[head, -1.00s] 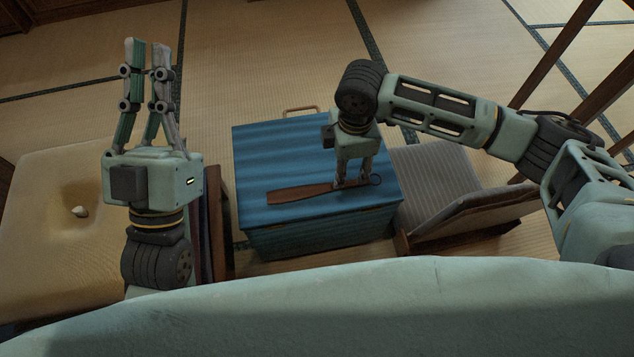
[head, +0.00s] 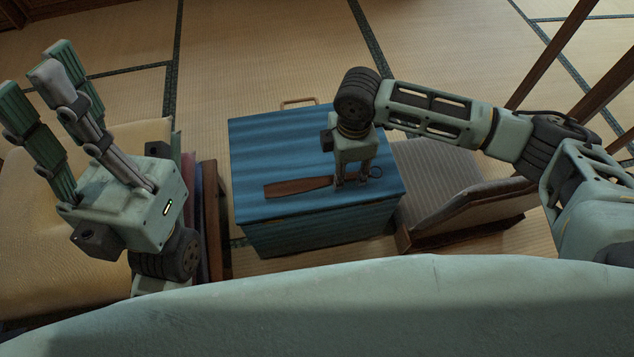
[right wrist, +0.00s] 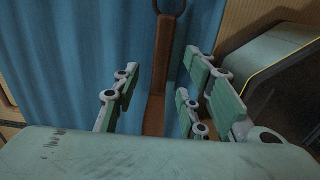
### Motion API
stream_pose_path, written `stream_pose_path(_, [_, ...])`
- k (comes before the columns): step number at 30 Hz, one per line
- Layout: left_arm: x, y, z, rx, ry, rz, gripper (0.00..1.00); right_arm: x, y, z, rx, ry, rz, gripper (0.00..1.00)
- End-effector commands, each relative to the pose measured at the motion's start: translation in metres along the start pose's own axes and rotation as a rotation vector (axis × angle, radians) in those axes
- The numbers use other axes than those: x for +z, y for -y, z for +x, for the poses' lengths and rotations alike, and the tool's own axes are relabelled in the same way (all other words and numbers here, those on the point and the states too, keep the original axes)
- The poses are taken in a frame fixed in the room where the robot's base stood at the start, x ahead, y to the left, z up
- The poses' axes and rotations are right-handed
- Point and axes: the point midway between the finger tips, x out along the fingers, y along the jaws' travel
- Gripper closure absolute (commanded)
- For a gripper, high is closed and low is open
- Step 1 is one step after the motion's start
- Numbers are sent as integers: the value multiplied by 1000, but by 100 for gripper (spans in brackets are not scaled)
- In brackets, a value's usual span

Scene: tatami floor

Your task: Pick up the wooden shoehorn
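The wooden shoehorn (head: 298,187) is brown, with a broad end at the left and a ring at the right end. It lies across the top of a blue ribbed chest (head: 280,135). My right gripper (head: 353,183) points down over its narrower part near the ring, and its fingers partly hide it. In the right wrist view the shoehorn (right wrist: 161,65) runs between the spread fingers, with gaps on both sides, so this gripper is open. My left gripper (head: 35,75) is raised at the left, fingers spread, open and empty, away from the shoehorn.
A yellowish cushion (head: 25,255) is at the left, partly hidden by my left gripper. A grey cushioned seat with a wooden frame (head: 465,205) stands close to the chest's right side. Wooden posts (head: 555,50) rise at the right. The tatami floor behind the chest is clear.

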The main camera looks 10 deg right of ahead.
Motion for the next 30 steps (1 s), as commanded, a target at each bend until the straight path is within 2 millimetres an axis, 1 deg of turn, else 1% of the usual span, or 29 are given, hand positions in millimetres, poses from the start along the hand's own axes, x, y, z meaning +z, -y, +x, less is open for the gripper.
stream_pose_path(1, [2, 0, -8, 0, 4, 1, 100, 0, 1, 12, -3, 1, 0, 61])
stream_pose_path(3, [3, 0, -10, 0, 4, 1, 100, 0, 1, 16, -2, 1, 0, 61])
stream_pose_path(11, [3, 0, -9, 0, 6, 1, 100, 0, 1, 16, -2, 1, -1, 61])
stream_pose_path(14, [3, 0, -9, 0, 7, 1, 100, 0, 1, 16, -2, 1, -1, 68])
stream_pose_path(25, [3, 0, -9, 0, 8, 1, 100, 0, 1, 16, -2, 1, -1, 100])
stream_pose_path(30, [4, 0, -9, 0, 8, 0, 100, 0, 1, 16, -2, 1, -1, 100])
